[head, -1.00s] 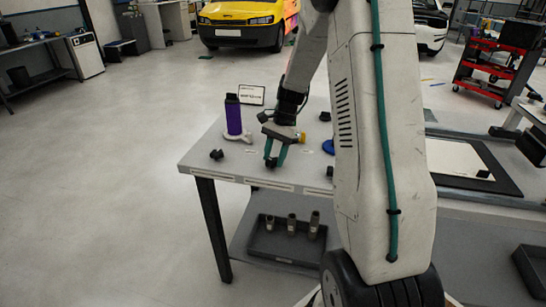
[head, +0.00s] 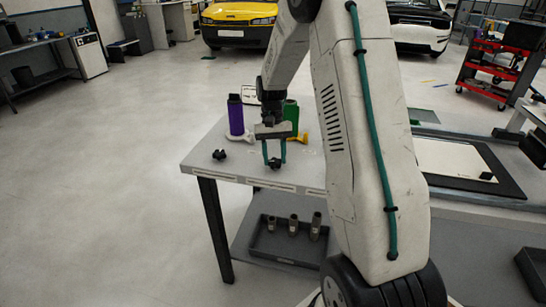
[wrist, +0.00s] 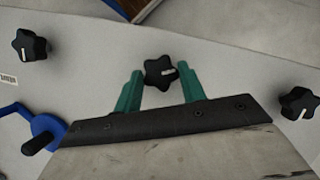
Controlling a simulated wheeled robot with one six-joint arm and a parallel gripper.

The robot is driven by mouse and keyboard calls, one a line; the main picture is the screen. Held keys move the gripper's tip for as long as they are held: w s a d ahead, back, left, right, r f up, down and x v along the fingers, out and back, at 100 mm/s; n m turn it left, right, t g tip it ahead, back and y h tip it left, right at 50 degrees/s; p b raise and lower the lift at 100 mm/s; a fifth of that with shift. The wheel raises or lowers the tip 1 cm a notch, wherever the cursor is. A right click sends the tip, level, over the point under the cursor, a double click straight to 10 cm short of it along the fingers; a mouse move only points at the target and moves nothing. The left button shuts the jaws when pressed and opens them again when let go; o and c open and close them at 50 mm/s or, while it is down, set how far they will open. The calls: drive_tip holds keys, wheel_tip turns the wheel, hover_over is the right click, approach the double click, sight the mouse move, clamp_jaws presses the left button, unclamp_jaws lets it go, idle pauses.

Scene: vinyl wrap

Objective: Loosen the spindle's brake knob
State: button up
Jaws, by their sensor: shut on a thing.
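My gripper (head: 275,159) points down at the front of the bench, with its teal fingers on either side of a black star-shaped knob (wrist: 161,72). It is shut on this knob, which carries a pale mark. The knob also shows low between the fingers in the head view (head: 275,165). Behind the gripper stand a purple roll (head: 235,116) on a white base and a green roll (head: 291,115) on a yellow base, partly hidden by my arm. A second knob (head: 219,154) sits left of the gripper. A third knob (wrist: 29,45) is at the upper left in the wrist view.
A blue base with a crank (wrist: 45,128) lies at the left of the wrist view. A small sign (head: 249,95) stands behind the rolls. The grey bench top (head: 205,162) is clear at its left corner. A dark tray (head: 287,248) with grey cylinders sits on the lower shelf.

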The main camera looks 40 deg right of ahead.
drive_tip(key=shift+s+a+f+n, duration=0.1)
drive_tip(key=shift+n, duration=0.5)
drive_tip(key=shift+h, duration=0.3)
drive_tip(key=o, duration=1)
drive_tip(key=v, duration=0.8)
